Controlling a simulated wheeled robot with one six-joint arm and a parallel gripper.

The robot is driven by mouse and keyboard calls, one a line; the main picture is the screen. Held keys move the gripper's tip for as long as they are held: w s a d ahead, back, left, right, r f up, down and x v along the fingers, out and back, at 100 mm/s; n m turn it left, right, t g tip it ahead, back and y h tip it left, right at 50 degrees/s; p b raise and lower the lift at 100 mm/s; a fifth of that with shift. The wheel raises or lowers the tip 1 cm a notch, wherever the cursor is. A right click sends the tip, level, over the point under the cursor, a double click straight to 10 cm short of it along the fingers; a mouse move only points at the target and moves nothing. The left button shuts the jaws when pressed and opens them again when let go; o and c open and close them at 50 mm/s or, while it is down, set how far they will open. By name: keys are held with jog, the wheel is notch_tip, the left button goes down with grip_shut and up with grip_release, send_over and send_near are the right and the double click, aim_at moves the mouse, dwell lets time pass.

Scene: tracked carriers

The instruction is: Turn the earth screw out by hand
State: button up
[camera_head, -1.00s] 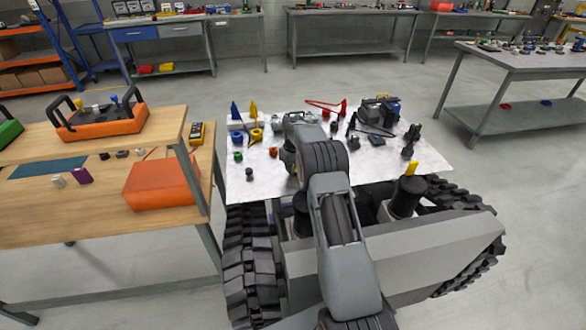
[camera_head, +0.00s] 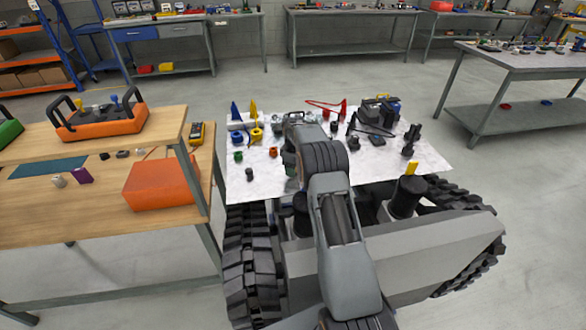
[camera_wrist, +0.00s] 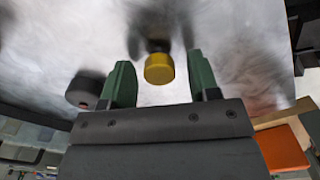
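In the wrist view a yellow round knob (camera_wrist: 159,69) sits on a short dark stem against a pale metallic surface. It may be the earth screw; no marking is visible to confirm it. My gripper (camera_wrist: 159,60) has its two green fingers on either side of the knob, with a gap showing on both sides. It is open and holds nothing. In the head view my gripper (camera_head: 290,170) is mostly hidden behind my arm, over the white speckled tabletop (camera_head: 265,195). I cannot pick out the earth screw there.
A dark round cylinder (camera_wrist: 86,90) stands just left of the left finger. On the white top lie blue and yellow parts (camera_head: 256,133), a red frame (camera_head: 327,106) and a dark device (camera_head: 381,108). A wooden bench (camera_head: 50,235) with an orange case (camera_head: 162,184) stands left.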

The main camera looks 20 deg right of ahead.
jog(key=m, duration=1.3)
jog(key=shift+m, duration=0.4)
jog(key=m, duration=0.3)
jog(key=shift+m, duration=0.3)
jog(key=m, duration=1.2)
